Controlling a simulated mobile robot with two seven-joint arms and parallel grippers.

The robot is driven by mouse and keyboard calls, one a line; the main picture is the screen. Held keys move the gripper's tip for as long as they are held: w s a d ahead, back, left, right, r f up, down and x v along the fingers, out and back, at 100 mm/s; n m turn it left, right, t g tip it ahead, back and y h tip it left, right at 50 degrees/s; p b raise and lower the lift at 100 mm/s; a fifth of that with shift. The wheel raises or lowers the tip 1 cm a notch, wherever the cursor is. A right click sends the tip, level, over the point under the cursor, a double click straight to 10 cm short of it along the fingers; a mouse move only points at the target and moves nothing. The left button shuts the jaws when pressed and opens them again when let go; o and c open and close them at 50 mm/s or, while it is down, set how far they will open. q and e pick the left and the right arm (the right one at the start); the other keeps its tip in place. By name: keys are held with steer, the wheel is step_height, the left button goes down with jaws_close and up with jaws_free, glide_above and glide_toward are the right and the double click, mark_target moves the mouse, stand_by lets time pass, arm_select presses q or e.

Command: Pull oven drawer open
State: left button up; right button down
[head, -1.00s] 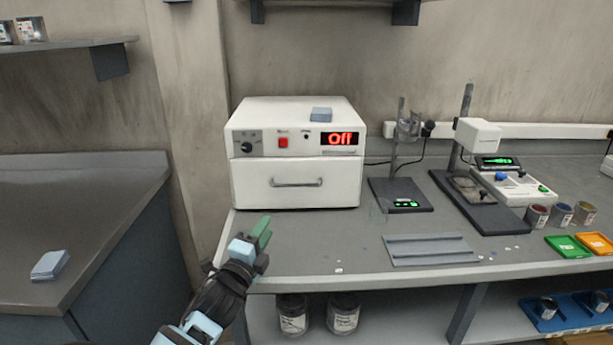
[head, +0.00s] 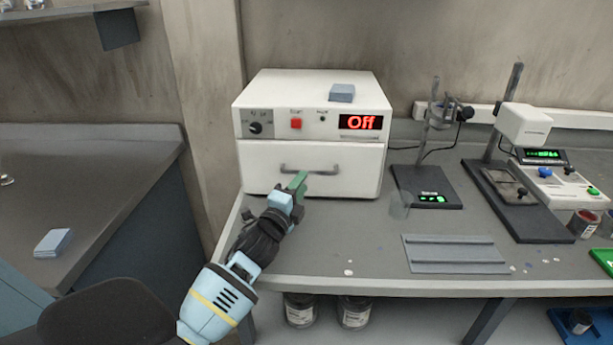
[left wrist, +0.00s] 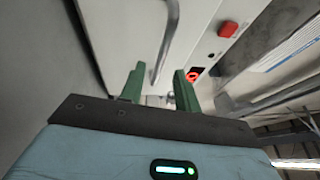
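The white oven (head: 312,135) stands on the bench, with its display reading "Off". Its drawer (head: 262,168) is closed and has a grey bar handle (head: 318,171). My left gripper (head: 298,182) is in front of the drawer, close to the left part of the handle. In the left wrist view the gripper's green fingers (left wrist: 157,85) are apart, and the handle (left wrist: 167,40) runs toward the gap between them. I cannot tell whether the fingers touch the handle. My right gripper is in neither view.
A blue-grey block (head: 341,93) lies on top of the oven. A ridged grey plate (head: 455,254) lies on the bench, with a stand and scale (head: 428,187) to the oven's right. The bench in front of the oven is mostly clear. Jars (head: 354,311) stand underneath.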

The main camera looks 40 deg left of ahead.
arm_select(q)
steer(key=shift+x, duration=2)
jaws_close()
